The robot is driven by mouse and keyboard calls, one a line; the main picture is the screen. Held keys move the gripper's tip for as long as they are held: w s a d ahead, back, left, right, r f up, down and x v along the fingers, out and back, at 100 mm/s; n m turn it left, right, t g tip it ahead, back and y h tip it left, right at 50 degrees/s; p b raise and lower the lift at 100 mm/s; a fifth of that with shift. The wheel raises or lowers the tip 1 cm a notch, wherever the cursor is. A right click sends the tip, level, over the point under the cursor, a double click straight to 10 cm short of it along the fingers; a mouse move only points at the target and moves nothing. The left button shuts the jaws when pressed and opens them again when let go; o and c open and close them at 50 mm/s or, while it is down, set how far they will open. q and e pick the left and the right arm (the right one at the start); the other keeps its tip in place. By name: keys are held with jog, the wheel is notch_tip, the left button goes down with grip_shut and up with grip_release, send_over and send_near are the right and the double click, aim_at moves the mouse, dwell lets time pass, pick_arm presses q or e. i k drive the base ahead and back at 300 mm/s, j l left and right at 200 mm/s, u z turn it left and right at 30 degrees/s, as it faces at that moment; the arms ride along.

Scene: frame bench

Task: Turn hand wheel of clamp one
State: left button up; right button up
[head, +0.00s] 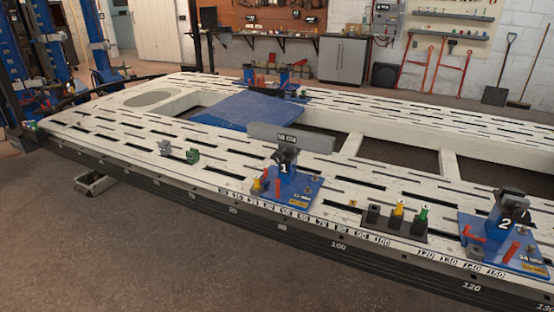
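Clamp one (284,169) is a blue clamp marked "1" on a blue base plate (305,193). It stands upright near the front edge of the white slotted frame bench (220,168), a little right of centre. A dark jaw part tops it, and a red lever (277,187) and a small yellow part (257,184) sit at its base. Its hand wheel is too small to make out for certain. A similar blue clamp marked "2" (504,224) stands at the right. Neither of my grippers shows.
A grey labelled beam (290,138) stands just behind clamp one. A dark block with yellow and green items (398,215) sits between the clamps. Small grey and green pieces (192,156) lie to the left. Open floor (130,240) runs along the bench's front side.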

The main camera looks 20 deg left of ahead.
aim_at(278, 156)
jog(key=i+j, duration=0.25)
jog(key=i, duration=0.35)
jog(key=i+j+u, duration=0.1)
jog(key=i, duration=0.55)
jog(key=i+j, duration=0.3)
jog(key=i, duration=0.35)
jog(key=i+j+u, duration=0.15)
jog(key=i, duration=0.45)
